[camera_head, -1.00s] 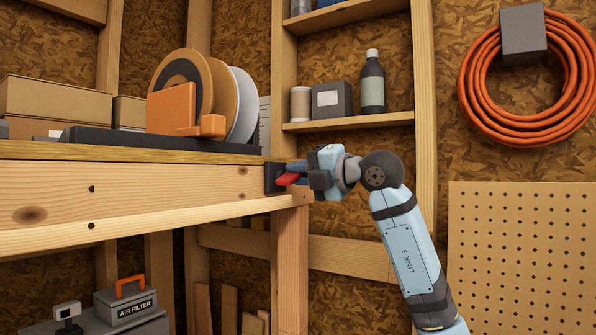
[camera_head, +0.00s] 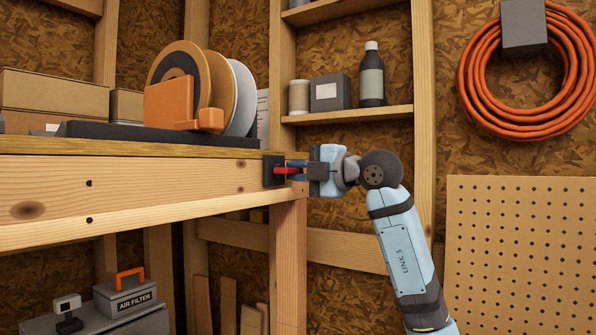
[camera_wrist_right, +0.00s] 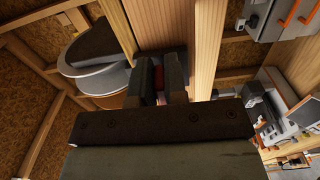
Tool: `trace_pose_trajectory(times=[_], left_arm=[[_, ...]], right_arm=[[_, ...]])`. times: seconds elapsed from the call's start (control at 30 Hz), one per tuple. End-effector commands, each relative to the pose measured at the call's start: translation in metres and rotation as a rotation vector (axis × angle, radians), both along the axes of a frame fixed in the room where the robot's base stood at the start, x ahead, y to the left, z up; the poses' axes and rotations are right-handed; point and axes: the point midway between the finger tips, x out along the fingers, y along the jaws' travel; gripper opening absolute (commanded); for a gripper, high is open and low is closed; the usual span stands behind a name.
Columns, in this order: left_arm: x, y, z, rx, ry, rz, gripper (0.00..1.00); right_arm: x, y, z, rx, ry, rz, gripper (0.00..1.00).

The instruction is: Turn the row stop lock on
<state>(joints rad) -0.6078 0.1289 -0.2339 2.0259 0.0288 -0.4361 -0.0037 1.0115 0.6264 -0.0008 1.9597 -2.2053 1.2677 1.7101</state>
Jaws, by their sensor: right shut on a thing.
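The row stop lock is a black block (camera_head: 273,171) with a red handle (camera_head: 287,170), fixed to the front of the wooden bench beam near its right end. My right gripper (camera_head: 297,170) reaches it from the right and is shut on the red handle. The handle now lies about level. In the right wrist view, a bit of the red handle (camera_wrist_right: 158,75) shows between the two dark fingers (camera_wrist_right: 160,83); the rest is hidden by them. My left gripper is in neither view.
The bench beam (camera_head: 140,185) runs left from the lock. A shelf (camera_head: 350,115) with a bottle (camera_head: 371,80) is behind my arm.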

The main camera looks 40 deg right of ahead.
Motion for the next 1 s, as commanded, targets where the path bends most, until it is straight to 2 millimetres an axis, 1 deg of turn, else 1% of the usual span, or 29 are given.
trace_pose_trajectory(times=[0.17, 0.2, 0.27, 0.3, 0.57, 0.67, 0.77, 1.0], left_arm=[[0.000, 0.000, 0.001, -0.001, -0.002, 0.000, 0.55], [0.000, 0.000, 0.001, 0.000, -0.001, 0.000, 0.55], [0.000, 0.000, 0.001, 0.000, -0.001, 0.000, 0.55], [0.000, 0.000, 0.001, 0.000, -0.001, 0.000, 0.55], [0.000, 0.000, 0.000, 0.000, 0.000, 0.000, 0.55], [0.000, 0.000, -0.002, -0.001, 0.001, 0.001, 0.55], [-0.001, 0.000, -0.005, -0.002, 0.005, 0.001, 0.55], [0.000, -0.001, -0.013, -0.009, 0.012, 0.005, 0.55]], right_arm=[[0.000, 0.000, 0.000, 0.000, -0.001, -0.001, 0.00], [0.000, 0.000, 0.000, 0.000, -0.001, 0.000, 0.22], [0.000, 0.000, 0.000, 0.000, -0.001, 0.000, 0.36], [0.000, 0.000, 0.000, 0.000, -0.001, 0.000, 0.38], [-0.001, -0.001, 0.000, -0.001, -0.001, 0.000, 0.38], [-0.007, -0.003, -0.001, -0.001, -0.002, -0.001, 0.38], [-0.020, -0.009, -0.001, -0.001, -0.003, -0.002, 0.38], [-0.071, -0.030, -0.002, -0.002, -0.003, -0.003, 0.38]])
